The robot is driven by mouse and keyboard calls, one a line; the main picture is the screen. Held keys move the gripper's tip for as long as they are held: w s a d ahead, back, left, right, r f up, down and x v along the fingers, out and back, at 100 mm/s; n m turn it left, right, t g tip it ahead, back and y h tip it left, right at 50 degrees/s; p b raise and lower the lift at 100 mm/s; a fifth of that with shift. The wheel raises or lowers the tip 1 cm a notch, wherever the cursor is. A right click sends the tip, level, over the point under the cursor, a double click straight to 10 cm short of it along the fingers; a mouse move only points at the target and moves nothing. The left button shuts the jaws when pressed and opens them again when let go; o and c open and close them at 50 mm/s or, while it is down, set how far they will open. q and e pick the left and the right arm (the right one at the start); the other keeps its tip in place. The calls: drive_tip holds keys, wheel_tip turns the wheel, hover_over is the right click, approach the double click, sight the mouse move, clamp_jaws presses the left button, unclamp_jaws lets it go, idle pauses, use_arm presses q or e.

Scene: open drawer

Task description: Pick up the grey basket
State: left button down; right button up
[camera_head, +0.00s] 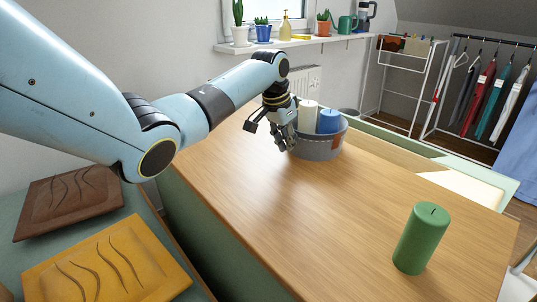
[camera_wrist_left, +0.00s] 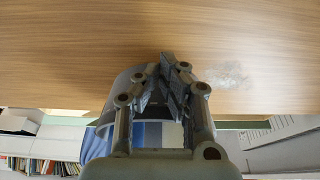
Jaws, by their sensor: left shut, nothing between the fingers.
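The grey basket (camera_head: 322,149) stands upright on the wooden tabletop, holding a white candle (camera_head: 307,117) and a blue candle (camera_head: 328,122). My left gripper (camera_head: 286,146) is at the basket's left side, pointing down, with its fingers overlapping the basket's edge in the picture. Whether they touch it is unclear. In the left wrist view the fingers (camera_wrist_left: 172,62) are shut and empty. The basket (camera_wrist_left: 122,84) shows behind them, partly hidden. My right gripper is out of view.
A green candle (camera_head: 420,238) stands on the near right of the wooden tabletop (camera_head: 310,215); the middle is clear. An open drawer (camera_head: 465,187) is beyond the far right edge. A brown plate (camera_head: 68,202) and a yellow plate (camera_head: 107,268) lie lower left.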

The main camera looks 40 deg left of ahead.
use_arm(q)
drive_tip(key=w+b, duration=0.1)
drive_tip(key=w, duration=0.1)
drive_tip(key=w+b, duration=0.1)
drive_tip(key=w, duration=0.2)
drive_tip(key=shift+w+d+f+b, duration=0.25)
drive_tip(key=shift+w+d+b, duration=0.05)
drive_tip(key=shift+w+b, duration=0.1)
drive_tip(key=shift+w+r, duration=0.15)
drive_tip(key=shift+w, duration=0.35)
drive_tip(key=shift+r, duration=0.15)
